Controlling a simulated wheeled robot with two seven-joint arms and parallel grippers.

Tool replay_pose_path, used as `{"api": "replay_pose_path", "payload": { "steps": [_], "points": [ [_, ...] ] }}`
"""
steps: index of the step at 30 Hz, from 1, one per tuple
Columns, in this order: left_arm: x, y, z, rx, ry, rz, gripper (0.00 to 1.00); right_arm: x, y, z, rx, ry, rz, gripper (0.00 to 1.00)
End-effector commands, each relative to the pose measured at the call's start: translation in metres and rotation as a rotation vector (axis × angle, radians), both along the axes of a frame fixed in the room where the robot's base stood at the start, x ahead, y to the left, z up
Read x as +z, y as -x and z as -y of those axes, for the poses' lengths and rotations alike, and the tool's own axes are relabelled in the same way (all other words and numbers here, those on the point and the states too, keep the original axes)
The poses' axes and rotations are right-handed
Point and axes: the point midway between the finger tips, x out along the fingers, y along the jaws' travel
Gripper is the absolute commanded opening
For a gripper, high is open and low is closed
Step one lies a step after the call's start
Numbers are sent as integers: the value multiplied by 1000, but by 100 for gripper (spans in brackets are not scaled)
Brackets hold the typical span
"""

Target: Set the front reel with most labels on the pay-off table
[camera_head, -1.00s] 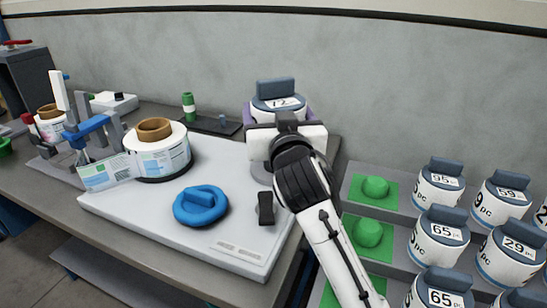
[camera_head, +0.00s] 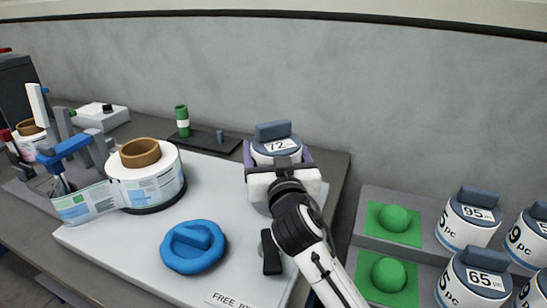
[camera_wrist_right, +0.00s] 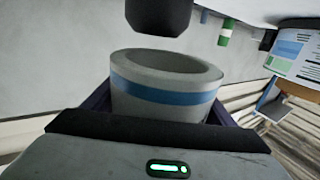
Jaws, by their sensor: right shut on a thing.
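My right gripper (camera_head: 280,168) is shut on a white reel (camera_head: 262,158) with a grey top handle and a label reading 72. It holds the reel over the back right part of the white pay-off table (camera_head: 215,160). In the right wrist view the held reel (camera_wrist_right: 165,95) shows a blue band between the dark fingers. Other reels stand in the rack at the right: one marked 95 (camera_head: 470,222), one marked 65 (camera_head: 475,280), and two cut off by the right edge. My left gripper is not in view.
A large label roll (camera_head: 150,180) with a brown core stands on the table's left. A blue round knob piece (camera_head: 193,247) and a black piece (camera_head: 271,252) lie in front. Green domed pads (camera_head: 393,224) mark empty rack places.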

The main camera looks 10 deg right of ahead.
Motion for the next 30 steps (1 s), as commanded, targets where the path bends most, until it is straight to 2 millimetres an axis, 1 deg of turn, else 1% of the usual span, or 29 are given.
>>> {"api": "replay_pose_path", "payload": {
  "steps": [1, 4, 11, 14, 15, 17, 18, 30],
  "points": [
    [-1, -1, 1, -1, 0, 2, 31, -8, 0, 0, -1, 2, 0, 51],
    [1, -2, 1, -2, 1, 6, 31, -16, 0, 0, 1, 1, 3, 51],
    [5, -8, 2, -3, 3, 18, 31, -16, 0, 0, 1, 0, 4, 51],
    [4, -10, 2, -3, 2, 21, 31, -18, 0, 0, 1, 0, 4, 51],
    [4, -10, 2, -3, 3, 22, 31, -20, 0, 0, 0, -1, 2, 80],
    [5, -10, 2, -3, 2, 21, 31, -19, 0, 0, 0, 0, 2, 90],
    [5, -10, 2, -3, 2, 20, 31, -19, 0, 0, 0, 0, 2, 97],
    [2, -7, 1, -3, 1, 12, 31, -18, 0, 0, 1, 0, 2, 97]
  ]
}}
